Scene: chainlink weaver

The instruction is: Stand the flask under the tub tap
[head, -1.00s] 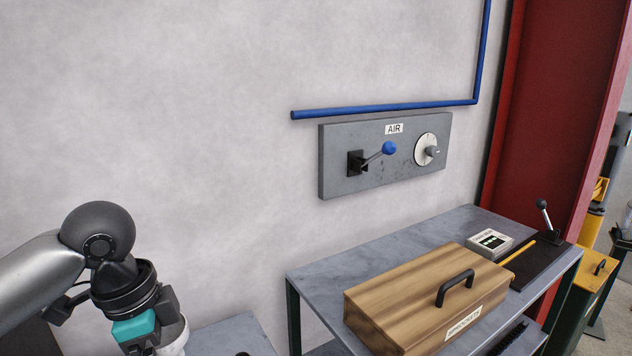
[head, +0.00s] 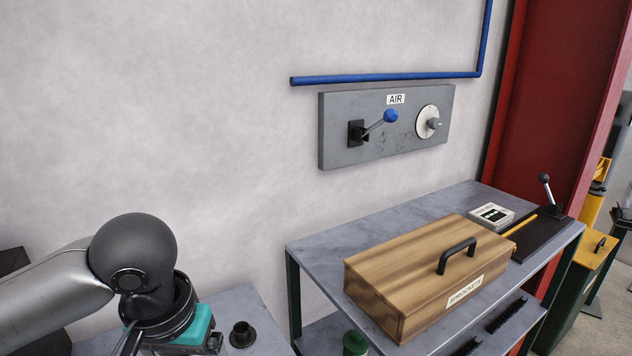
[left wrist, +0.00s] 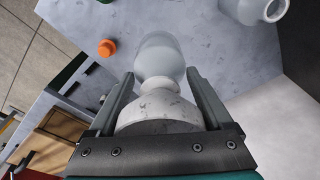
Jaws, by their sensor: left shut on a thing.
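My left gripper (left wrist: 160,76) is shut on a pale, partly see-through flask (left wrist: 158,58) in the left wrist view. Its rounded body shows between and beyond the two fingers, with a narrower neck and a mottled grey-white part nearer the palm. In the head view only the wrist and teal housing of this gripper show at the bottom left; its fingers and the flask are out of frame. A white vessel (left wrist: 258,8) with a round opening is cut off at the top right of the wrist view; I cannot tell if it is the tub. No tap can be made out.
A grey bench (head: 232,303) lies at the bottom, with a black cup-like part (head: 242,335) on it. The shelf unit (head: 330,240) on the right carries a wooden sprocket box (head: 400,275). An orange cap (left wrist: 106,48) shows in the wrist view.

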